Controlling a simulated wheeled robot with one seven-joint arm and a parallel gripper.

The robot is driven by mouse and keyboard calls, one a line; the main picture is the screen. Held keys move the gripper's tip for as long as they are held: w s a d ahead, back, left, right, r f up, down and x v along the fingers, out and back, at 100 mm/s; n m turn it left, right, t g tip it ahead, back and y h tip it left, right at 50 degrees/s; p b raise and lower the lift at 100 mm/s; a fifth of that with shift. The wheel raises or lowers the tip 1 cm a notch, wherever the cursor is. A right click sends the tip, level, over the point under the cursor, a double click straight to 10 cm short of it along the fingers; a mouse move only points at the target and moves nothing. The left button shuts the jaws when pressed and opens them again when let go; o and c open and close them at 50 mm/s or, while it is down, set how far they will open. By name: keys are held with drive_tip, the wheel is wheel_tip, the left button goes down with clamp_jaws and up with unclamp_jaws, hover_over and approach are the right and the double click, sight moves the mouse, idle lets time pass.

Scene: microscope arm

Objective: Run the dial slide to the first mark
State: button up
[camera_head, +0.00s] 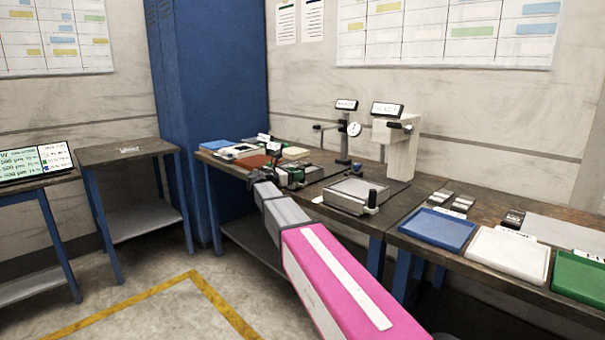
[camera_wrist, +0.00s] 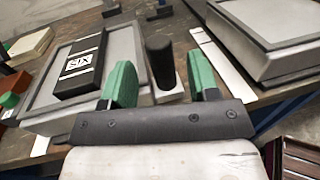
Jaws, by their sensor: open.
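The dial (camera_head: 354,129), a small round white face, is on an upright stand (camera_head: 343,146) at the back of the bench. In front of it is a low grey slide. In the wrist view a grey plate (camera_wrist: 40,122) carries a black block marked SIX (camera_wrist: 80,68). An upright black handle (camera_wrist: 160,62) stands on a grey foot beside this plate. My gripper (camera_wrist: 162,84) has green fingers, open, one on each side of the handle with visible gaps. In the head view my gripper (camera_head: 290,176) partly hides the slide. I cannot make out its marks.
A second grey stage (camera_head: 352,192) with its own black knob (camera_head: 372,198) stands close on the right, before a pale stand (camera_head: 398,150). A white strip (camera_wrist: 222,58) lies between the stages. Blue (camera_head: 436,230), white (camera_head: 508,254) and green (camera_head: 580,278) trays are farther right.

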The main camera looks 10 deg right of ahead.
drive_tip(key=shift+x, duration=1.9)
drive_tip(key=shift+c, duration=0.3)
clamp_jaws()
drive_tip(key=x, duration=0.4)
drive_tip(key=w+x, duration=0.1)
drive_tip(key=x, duration=0.3)
drive_tip(key=w+a+x, duration=0.1)
drive_tip(key=x, duration=0.4)
drive_tip(key=shift+o, duration=0.3)
unclamp_jaws()
drive_tip(key=shift+a, duration=0.15)
